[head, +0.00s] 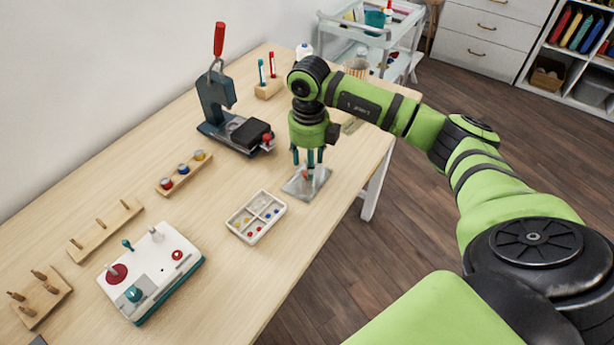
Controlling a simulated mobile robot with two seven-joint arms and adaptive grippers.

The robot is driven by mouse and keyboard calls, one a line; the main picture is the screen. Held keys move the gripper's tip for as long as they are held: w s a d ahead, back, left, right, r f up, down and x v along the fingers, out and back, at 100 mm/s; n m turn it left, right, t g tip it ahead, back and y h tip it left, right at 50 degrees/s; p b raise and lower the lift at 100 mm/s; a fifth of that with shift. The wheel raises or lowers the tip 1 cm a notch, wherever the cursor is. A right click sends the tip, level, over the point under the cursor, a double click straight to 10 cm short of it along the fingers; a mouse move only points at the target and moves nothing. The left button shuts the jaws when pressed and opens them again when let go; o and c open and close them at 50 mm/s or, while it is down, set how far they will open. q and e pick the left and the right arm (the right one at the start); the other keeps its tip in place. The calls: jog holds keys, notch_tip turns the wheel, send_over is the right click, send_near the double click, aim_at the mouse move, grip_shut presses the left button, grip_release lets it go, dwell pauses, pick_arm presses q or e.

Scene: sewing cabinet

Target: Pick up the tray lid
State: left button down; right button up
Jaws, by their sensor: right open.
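The tray lid (295,187) is a flat grey plate lying on the wooden table near its right edge. A small reddish knob (307,175) shows on it. My right gripper (308,168) points down directly over the lid, its teal fingers open on either side of the knob. I cannot tell whether the fingers touch the lid. The white tray (238,231) is uncovered beside the lid, to the lower left, with small coloured pieces in its compartments. My left gripper is not in view.
A black press (216,105) with a red handle stands behind. A wooden tool block (267,90) is at the back. Wooden racks (107,230) and a white-and-teal box (165,262) occupy the left. The table (225,290) is bare in front of the tray.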

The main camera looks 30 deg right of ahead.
jog(key=shift+a+f, duration=0.15)
jog(key=shift+f, duration=1.7)
grip_shut()
jog(key=shift+r, duration=0.15)
